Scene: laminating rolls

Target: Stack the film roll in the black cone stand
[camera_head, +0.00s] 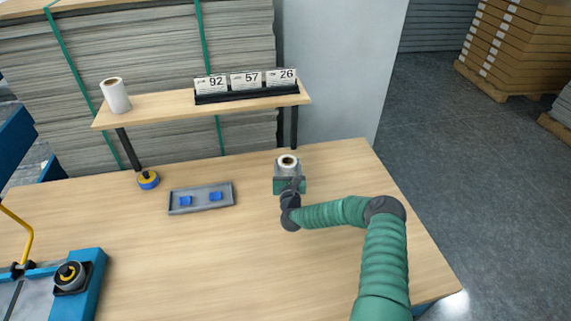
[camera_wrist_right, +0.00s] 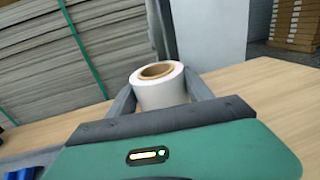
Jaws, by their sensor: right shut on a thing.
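A white film roll (camera_head: 288,168) with a brown core stands upright at the back right of the table in the head view. My right gripper (camera_head: 289,182) is shut on it. In the right wrist view the roll (camera_wrist_right: 162,95) sits between the two grey fingers, its open core facing up. I cannot tell whether its base touches the table. A second white roll (camera_head: 115,96) stands on the raised shelf at the left. I cannot make out a black cone stand for certain. My left gripper is not in view.
The wooden shelf (camera_head: 160,108) also bears number cards (camera_head: 246,84). On the table (camera_head: 220,265) are a grey tray (camera_head: 180,209) with blue pieces, a blue-yellow roll (camera_head: 148,180) and a blue machine (camera_head: 92,285) with a dark round part. The table's middle is clear.

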